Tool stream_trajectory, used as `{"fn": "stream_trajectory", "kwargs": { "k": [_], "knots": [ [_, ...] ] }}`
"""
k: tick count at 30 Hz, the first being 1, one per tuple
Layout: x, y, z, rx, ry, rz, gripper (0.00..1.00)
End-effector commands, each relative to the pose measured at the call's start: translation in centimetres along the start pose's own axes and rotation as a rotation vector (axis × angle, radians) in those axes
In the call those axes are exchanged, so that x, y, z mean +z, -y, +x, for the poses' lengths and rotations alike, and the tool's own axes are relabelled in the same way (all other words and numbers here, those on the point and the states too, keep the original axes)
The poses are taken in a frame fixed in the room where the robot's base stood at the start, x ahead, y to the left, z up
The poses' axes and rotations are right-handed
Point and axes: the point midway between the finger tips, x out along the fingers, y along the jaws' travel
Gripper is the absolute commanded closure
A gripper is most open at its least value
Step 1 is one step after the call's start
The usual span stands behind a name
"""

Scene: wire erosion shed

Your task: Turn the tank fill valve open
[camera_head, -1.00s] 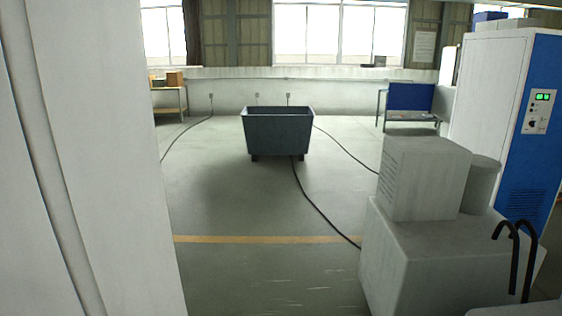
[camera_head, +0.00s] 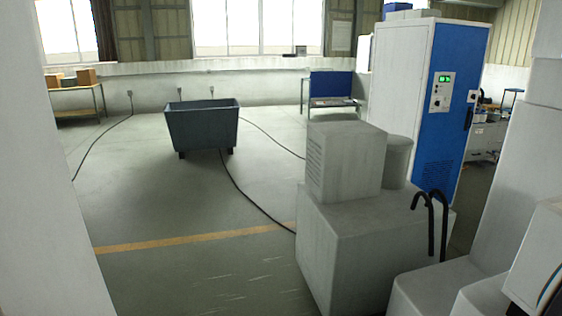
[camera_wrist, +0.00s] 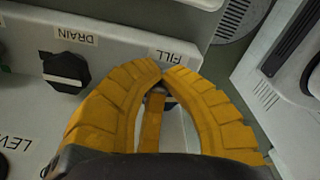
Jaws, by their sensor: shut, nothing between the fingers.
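My gripper (camera_wrist: 164,76) fills the middle of the wrist view. Its two yellow ribbed fingers are shut, with the tips meeting just below the upside-down FILL label (camera_wrist: 172,56) on a pale panel (camera_wrist: 120,22). The fill valve is mostly or wholly hidden behind the fingers. Only a small dark patch and an orange-yellow strip show in the gap between them, and I cannot tell whether they belong to the valve. A black drain knob (camera_wrist: 66,72) sits to the left by the upside-down DRAIN label (camera_wrist: 75,35). The gripper is not in the head view.
In the head view, a blue-white cabinet (camera_head: 403,95) stands right, behind a pale block with a box (camera_head: 345,160) on it. Two black hooked bars (camera_head: 432,225) rise nearby. A dark bin (camera_head: 203,128) stands on open floor with cables. A pale wall edge blocks the left.

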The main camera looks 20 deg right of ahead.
Motion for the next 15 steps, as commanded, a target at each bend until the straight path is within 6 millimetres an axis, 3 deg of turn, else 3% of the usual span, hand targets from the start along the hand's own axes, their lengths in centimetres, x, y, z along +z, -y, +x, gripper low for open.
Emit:
{"fn": "stream_trajectory", "kwargs": {
  "k": [15],
  "knots": [
    [-0.1,-1.5,0.1,0.008,0.003,0.0,1.0]
  ]
}}
